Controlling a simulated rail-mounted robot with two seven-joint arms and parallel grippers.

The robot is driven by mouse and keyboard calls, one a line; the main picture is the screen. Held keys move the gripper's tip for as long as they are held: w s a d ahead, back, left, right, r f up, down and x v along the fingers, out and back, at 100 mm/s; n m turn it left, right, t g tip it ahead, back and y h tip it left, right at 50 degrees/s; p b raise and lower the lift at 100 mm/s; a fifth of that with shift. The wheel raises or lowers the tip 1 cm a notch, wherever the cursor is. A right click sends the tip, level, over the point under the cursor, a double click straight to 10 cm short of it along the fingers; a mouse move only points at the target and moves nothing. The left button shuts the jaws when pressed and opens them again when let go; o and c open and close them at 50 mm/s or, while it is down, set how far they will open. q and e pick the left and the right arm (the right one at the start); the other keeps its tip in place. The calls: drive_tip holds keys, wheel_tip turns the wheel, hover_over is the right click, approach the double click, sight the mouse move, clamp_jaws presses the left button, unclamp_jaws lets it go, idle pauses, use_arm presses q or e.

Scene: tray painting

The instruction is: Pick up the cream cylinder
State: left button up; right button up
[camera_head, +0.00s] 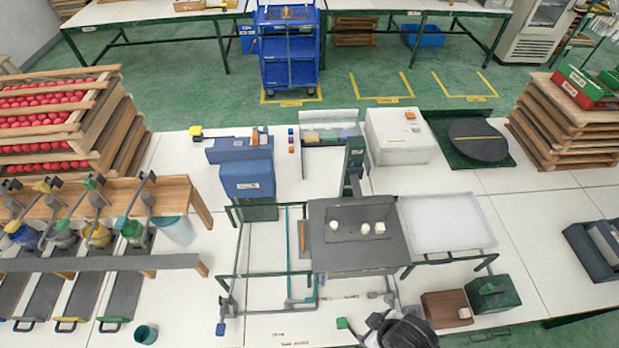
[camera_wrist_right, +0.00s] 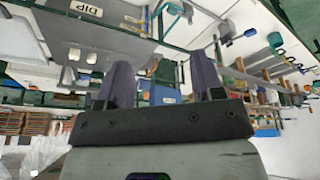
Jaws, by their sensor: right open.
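My right gripper shows at the bottom edge of the head view, in front of the tray and apart from the pieces. In the right wrist view its two dark fingers (camera_wrist_right: 163,82) stand apart with nothing between them. My left gripper is not in view.
A white translucent tray (camera_head: 445,222) stands right of the grey tray. A brown box (camera_head: 445,310) and a green box (camera_head: 492,293) sit near the front. A blue machine (camera_head: 247,178) stands behind on the left. Green frame rails surround bare white table left of the tray.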

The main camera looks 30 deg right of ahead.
drive_tip(key=shift+w, duration=0.1)
drive_tip(key=w+r+t+b, duration=0.3)
drive_tip(key=w+b, duration=0.1)
drive_tip(key=w, duration=0.7)
drive_tip(key=m+h+b, duration=0.2)
drive_tip(key=m+b, duration=0.1)
drive_tip(key=m, duration=0.2)
hover_over(334, 226)
drive_tip(key=s+a, duration=0.2)
drive_tip(key=s, duration=0.5)
wheel_tip(334, 226, down, 12)
drive_tip(key=x, duration=0.7)
drive_tip(key=shift+w+d+f, duration=0.15)
drive_tip(key=shift+d+f, duration=0.15)
drive_tip(key=shift+x, duration=2.85)
drive_tip(key=shift+a, duration=0.15)
